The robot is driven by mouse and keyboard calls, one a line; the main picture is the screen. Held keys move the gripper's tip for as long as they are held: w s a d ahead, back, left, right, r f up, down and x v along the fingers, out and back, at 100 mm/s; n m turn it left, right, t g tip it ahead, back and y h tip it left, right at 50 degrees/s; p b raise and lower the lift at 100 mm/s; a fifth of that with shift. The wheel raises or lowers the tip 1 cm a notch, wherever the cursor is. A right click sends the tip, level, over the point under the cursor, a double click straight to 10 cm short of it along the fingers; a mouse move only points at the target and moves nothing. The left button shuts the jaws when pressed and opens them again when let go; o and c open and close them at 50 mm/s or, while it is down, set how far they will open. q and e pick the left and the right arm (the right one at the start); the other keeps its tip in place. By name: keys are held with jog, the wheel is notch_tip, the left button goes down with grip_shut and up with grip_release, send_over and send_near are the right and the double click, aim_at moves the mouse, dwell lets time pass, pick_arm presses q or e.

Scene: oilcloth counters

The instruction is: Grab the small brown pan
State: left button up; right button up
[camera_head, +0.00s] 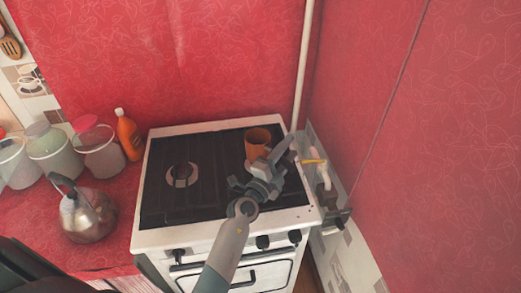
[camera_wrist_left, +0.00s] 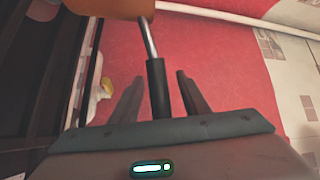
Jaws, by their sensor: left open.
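The small brown pan (camera_head: 257,142) stands on the back right of the stove top, its orange-brown side towards me. In the left wrist view, part of the pan (camera_wrist_left: 108,8) shows at the top edge, with its metal and black handle (camera_wrist_left: 156,85) running down towards my gripper. My left gripper (camera_head: 273,154) is just in front and to the right of the pan. Its two fingers are apart, and in the wrist view the handle appears between them (camera_wrist_left: 160,78). Whether the fingers touch the handle cannot be told. My right gripper is not in view.
The white stove (camera_head: 150,238) has a dark top with a burner (camera_head: 182,175) at left. A kettle (camera_head: 88,215), lidded jars (camera_head: 98,150) and an orange bottle (camera_head: 128,135) stand left of it. A pale pipe (camera_head: 303,65) and red wall (camera_head: 430,150) are close on the right.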

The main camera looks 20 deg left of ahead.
pick_arm(q)
grip_shut()
jog(key=shift+r, duration=0.1)
jog(key=shift+a+r+p, duration=0.1)
jog(key=shift+r+p, duration=0.1)
jog(key=shift+p, duration=0.1)
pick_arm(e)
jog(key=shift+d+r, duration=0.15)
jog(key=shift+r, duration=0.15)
